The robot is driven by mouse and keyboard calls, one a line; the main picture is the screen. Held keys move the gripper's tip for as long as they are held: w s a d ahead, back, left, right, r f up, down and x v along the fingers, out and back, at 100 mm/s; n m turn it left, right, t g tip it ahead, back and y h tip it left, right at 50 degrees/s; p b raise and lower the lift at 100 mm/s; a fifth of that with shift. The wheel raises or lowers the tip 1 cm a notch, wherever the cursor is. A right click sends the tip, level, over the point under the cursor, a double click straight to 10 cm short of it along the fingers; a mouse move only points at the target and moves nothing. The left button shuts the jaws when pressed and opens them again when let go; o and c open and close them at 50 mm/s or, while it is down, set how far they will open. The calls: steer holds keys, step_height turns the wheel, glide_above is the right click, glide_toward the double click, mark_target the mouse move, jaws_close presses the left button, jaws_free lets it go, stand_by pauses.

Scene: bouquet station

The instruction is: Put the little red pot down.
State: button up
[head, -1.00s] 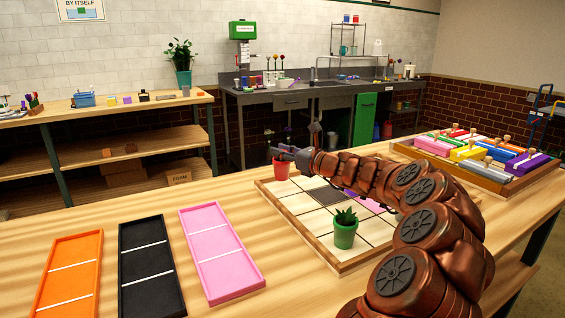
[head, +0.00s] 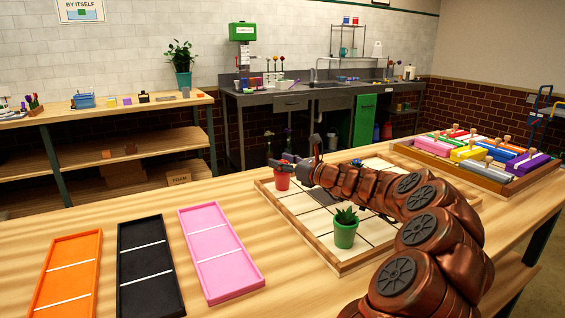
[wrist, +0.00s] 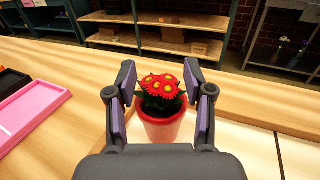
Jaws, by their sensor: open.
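The little red pot (head: 282,181) stands at the far left corner of the tiled board (head: 350,268). In the wrist view the red pot (wrist: 163,128) is upright and holds red flowers with yellow centres (wrist: 160,87). My gripper (head: 281,163) is at the pot's top in the head view. In the wrist view my gripper (wrist: 160,72) is open, one finger on each side of the flowers and pot rim. Gaps show between the fingers and the flowers. The pot's base is partly hidden by my gripper's body in the wrist view.
A green pot with a succulent (head: 345,228) stands on the board, near my arm. Orange (head: 68,280), black (head: 150,270) and pink (head: 220,255) trays lie on the left. A wooden crate of coloured blocks (head: 480,175) is at the right. My arm covers part of the board.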

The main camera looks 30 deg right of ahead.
steer(key=shift+r, duration=0.15)
steer(key=v, duration=1.2)
steer(key=shift+p, duration=0.4)
steer(key=shift+r, duration=0.1)
